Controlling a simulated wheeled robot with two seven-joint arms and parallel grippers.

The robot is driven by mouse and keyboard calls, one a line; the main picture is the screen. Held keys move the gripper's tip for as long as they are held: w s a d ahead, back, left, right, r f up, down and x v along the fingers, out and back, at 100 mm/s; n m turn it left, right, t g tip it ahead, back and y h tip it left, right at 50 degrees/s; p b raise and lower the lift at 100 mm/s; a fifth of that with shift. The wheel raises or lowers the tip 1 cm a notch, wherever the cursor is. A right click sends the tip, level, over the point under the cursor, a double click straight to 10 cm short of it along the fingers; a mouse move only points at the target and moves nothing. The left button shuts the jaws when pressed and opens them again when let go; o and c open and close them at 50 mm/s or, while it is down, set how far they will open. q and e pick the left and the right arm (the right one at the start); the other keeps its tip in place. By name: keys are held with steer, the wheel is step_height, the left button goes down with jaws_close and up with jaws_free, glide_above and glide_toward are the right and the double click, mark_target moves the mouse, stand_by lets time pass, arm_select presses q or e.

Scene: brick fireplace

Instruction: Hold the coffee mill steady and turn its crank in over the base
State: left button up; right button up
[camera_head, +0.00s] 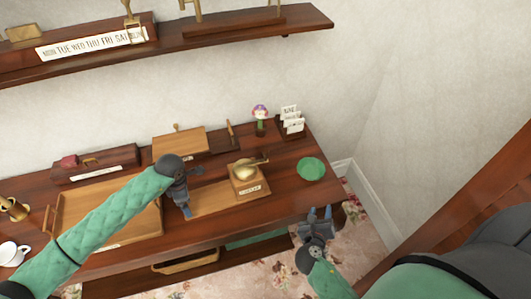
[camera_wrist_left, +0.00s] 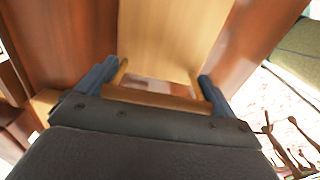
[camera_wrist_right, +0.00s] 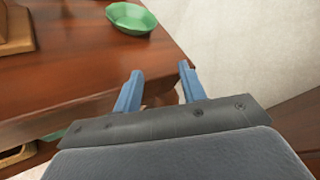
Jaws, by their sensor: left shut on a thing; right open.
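The coffee mill (camera_head: 249,186) is a wooden box with a brass top and a label on its front. It stands upright at the right end of a light wooden base board (camera_head: 212,204). Its brass crank (camera_head: 258,161) points to the right. My left gripper (camera_head: 187,212) is at the board's left end, shut on a wooden bar (camera_wrist_left: 160,100) that looks like the board's end handle. The board (camera_wrist_left: 168,40) stretches ahead in the left wrist view. My right gripper (camera_head: 319,210) is open and empty by the table's front right corner, apart from the mill.
A green bowl (camera_head: 311,169) sits right of the mill, also in the right wrist view (camera_wrist_right: 131,18). A card holder (camera_head: 291,122) and a flower ornament (camera_head: 260,118) stand behind. A wooden tray (camera_head: 112,205) lies left, a white cup (camera_head: 12,254) farther left. A shelf (camera_head: 230,40) hangs above.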

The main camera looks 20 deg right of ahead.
steer(key=w+a+r+t, duration=0.2)
steer(key=w+a+r, duration=0.1)
steer(key=a+r, duration=0.15)
steer(key=m+t+y, duration=0.2)
steer(key=t+y, duration=0.2)
glide_toward(266, 156)
steer(key=x, duration=1.1)
steer(key=shift+w, duration=0.15)
steer(key=shift+c, duration=0.4)
jaws_close()
